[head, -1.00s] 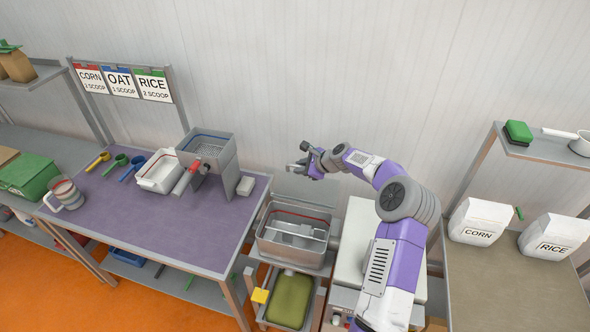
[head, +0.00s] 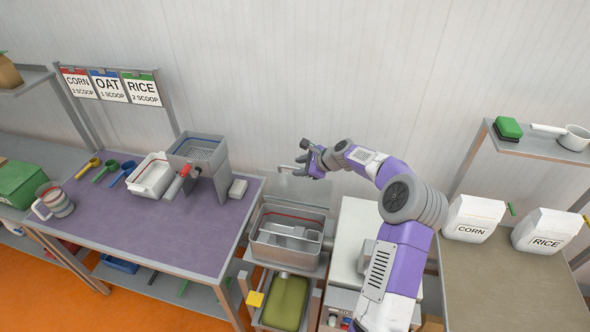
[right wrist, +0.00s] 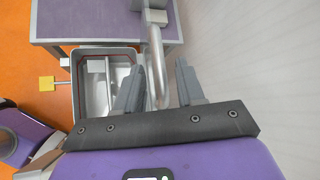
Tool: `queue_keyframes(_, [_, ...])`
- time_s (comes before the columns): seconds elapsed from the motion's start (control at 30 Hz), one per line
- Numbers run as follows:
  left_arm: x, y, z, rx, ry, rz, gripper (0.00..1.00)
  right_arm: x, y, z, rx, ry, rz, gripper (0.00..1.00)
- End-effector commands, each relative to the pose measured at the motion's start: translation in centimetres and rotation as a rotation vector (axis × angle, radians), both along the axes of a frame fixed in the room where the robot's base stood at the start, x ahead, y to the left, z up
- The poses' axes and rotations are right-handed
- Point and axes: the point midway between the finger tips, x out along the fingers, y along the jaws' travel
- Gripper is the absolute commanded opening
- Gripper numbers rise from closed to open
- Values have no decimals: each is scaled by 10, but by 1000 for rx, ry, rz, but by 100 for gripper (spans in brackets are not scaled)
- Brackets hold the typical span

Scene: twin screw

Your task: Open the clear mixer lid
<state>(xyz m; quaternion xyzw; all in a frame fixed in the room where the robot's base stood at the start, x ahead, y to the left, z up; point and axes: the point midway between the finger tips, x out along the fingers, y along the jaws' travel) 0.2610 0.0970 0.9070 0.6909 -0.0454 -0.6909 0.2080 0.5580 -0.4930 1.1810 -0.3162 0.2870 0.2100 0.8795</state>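The mixer (head: 262,250) is a metal tub between the two tables, with its paddle visible inside; it also shows in the right wrist view (right wrist: 76,95). The clear lid (head: 298,190) stands raised at the tub's back edge, near the wall, and is hard to make out. Its curved grey handle (right wrist: 155,50) passes between the fingers of my right gripper (right wrist: 160,68). The fingers are spread, with a visible gap to the handle on the right side. In the head view my right gripper (head: 306,168) is at the lid's top. My left gripper is out of view.
The purple table (head: 140,225) on the left holds a metal hopper (head: 200,150), a white bin (head: 151,176), scoops and a jug. A green tray (head: 285,302) lies below the mixer. Corn (head: 472,220) and rice (head: 546,232) bags stand on the right. The wall is close behind.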

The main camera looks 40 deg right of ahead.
Motion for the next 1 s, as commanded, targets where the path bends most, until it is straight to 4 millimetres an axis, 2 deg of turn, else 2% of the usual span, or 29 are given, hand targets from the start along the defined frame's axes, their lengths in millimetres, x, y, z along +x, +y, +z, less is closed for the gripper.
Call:
queue_keyframes(0.1, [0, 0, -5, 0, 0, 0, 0, -14, -4, 12, -4, -1, -2, 38])
queue_keyframes(0.3, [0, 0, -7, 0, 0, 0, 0, -27, -7, 22, -1, 1, 0, 38])
queue_keyframes(1.0, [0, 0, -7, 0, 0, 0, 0, -28, -7, 23, 0, 0, 0, 38])
